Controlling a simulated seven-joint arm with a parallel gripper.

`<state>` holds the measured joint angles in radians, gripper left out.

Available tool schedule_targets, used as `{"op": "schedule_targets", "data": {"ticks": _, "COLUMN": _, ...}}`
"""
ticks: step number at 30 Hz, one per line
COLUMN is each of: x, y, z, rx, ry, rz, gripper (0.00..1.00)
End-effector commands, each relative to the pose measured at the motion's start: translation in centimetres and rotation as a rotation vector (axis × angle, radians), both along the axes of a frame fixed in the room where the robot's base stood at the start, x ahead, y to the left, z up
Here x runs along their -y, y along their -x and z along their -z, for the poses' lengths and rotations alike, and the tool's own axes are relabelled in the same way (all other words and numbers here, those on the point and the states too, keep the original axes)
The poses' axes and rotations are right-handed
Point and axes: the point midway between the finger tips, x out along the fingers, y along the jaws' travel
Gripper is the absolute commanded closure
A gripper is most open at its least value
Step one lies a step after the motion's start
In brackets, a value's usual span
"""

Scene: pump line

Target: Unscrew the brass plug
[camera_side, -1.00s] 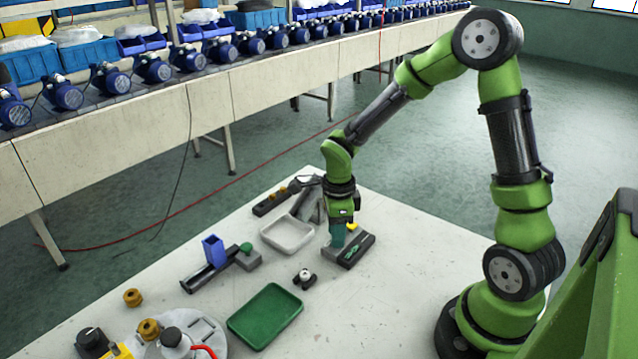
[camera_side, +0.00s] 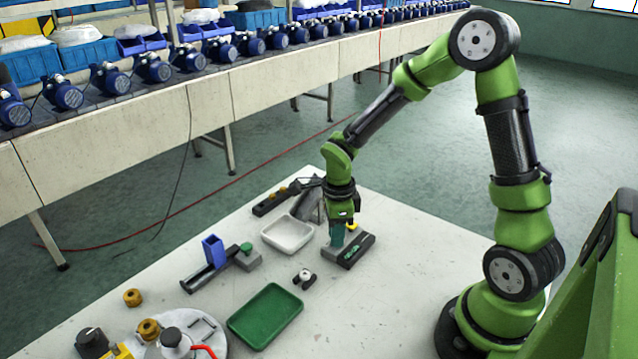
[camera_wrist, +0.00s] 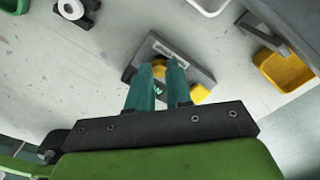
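No firm contact is visible. In the side view, my gripper (camera_side: 338,236) is low over the block (camera_side: 352,254), and the fingers hide the plug. A small yellow part (camera_wrist: 200,93) sits beside the right finger.
A white tray (camera_side: 287,247) is left of the block, and a green tray (camera_side: 265,342) is nearer the front. A small black-and-white part (camera_side: 304,278) lies between. A blue holder (camera_side: 213,250) and brass fittings (camera_side: 132,297) are further left. A yellow bin (camera_wrist: 285,72) shows at right.

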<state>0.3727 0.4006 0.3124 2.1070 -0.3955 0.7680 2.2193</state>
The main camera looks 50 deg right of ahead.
Motion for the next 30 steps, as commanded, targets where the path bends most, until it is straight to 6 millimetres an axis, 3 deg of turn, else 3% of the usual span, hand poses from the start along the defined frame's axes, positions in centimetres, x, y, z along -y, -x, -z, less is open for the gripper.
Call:
{"op": "schedule_targets", "data": {"ticks": 1, "x": 0.03, "y": -0.01, "z": 0.0, "rx": 0.001, "ry": 0.001, "rz": 0.0, "gripper": 0.87}}
{"op": "schedule_targets", "data": {"ticks": 4, "x": 0.03, "y": -0.01, "z": 0.0, "rx": 0.001, "ry": 0.001, "rz": 0.0, "gripper": 1.0}}
{"op": "schedule_targets", "data": {"ticks": 11, "x": 0.03, "y": -0.01, "z": -0.01, "rx": 0.001, "ry": 0.001, "rz": -0.014, "gripper": 1.0}}
{"op": "schedule_targets", "data": {"ticks": 24, "x": 0.02, "y": -0.04, "z": -0.06, "rx": 0.002, "ry": 0.001, "rz": -0.561, "gripper": 1.0}}
{"op": "schedule_targets", "data": {"ticks": 30, "x": 0.03, "y": -0.04, "z": -0.07, "rx": 0.002, "ry": 0.001, "rz": -0.616, "gripper": 1.0}}
